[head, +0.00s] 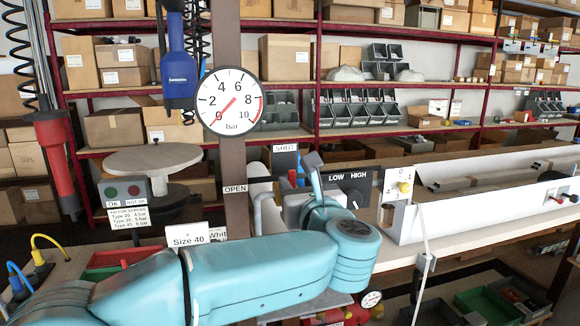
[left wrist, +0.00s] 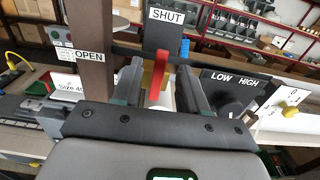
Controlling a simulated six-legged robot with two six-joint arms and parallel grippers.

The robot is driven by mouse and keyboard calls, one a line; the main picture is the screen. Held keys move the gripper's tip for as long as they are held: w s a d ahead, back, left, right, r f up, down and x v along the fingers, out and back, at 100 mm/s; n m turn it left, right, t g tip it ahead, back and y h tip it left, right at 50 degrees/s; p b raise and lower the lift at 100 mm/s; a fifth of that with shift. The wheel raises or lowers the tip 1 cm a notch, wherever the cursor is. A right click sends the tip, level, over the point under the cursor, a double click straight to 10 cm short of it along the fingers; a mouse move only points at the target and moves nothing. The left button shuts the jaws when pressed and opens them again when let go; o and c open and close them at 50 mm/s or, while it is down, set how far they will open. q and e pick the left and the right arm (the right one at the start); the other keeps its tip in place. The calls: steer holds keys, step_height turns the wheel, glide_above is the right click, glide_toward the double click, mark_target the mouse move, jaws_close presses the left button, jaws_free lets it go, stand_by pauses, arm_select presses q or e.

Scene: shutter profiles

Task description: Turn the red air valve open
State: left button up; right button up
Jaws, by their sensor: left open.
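The red valve lever (left wrist: 160,68) stands upright in the left wrist view, towards the SHUT label (left wrist: 166,16). The OPEN label (left wrist: 89,55) is to its left. In the head view only a small part of the red lever (head: 292,178) shows, below the SHUT label (head: 285,148); my arm and gripper hide the rest. My left gripper (left wrist: 159,80) is open, with one finger on each side of the lever and visible gaps between. In the head view the gripper (head: 301,176) is partly hidden behind my wrist. My right gripper is not in view.
A round pressure gauge (head: 229,102) has its needle near 0 bar. A black LOW/HIGH knob panel (head: 352,186) stands just right of the valve. A dark post (head: 232,150) rises left of it. A long white channel (head: 480,200) lies on the right of the bench.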

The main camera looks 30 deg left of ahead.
mark_target(292, 178)
arm_select(q)
steer(key=p+x, duration=0.1)
steer(key=x, duration=0.5)
steer(key=shift+w+p, duration=0.1)
steer(key=shift+p, duration=0.25)
steer(key=shift+w+a, duration=0.3)
steer(key=shift+w, duration=0.05)
jaws_close()
